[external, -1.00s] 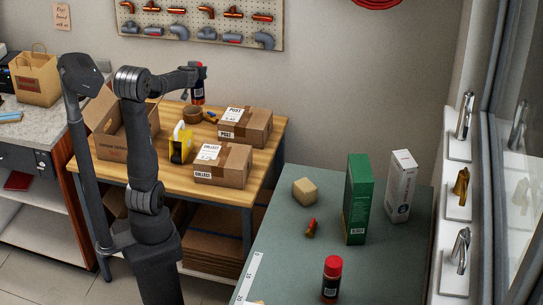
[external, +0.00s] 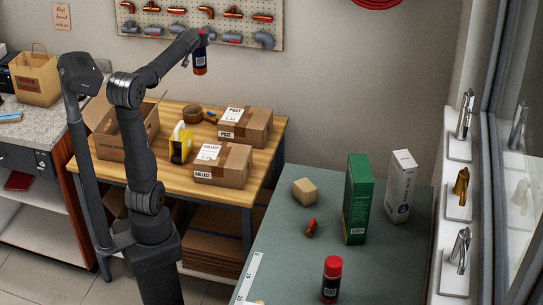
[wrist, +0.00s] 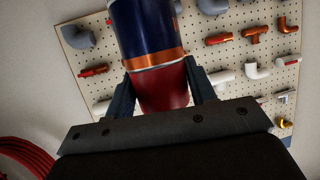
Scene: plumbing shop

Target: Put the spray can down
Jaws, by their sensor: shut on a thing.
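My gripper (external: 201,38) is shut on a spray can (external: 200,62) and holds it up in the air, in front of the pegboard wall and above the wooden table's far side. In the wrist view the spray can (wrist: 147,35) is dark blue with an orange band and a red end. That red end sits between the two fingers of my gripper (wrist: 162,90). The can's far end is cut off by the top of the wrist view.
The wooden table (external: 265,150) carries an open carton (external: 125,145), a yellow bottle (external: 180,145), a tape roll (external: 193,112) and two labelled boxes. The grey-green table (external: 285,225) holds a red-capped can (external: 332,280), a green box (external: 357,200), a white box (external: 400,187) and a beige block (external: 304,192).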

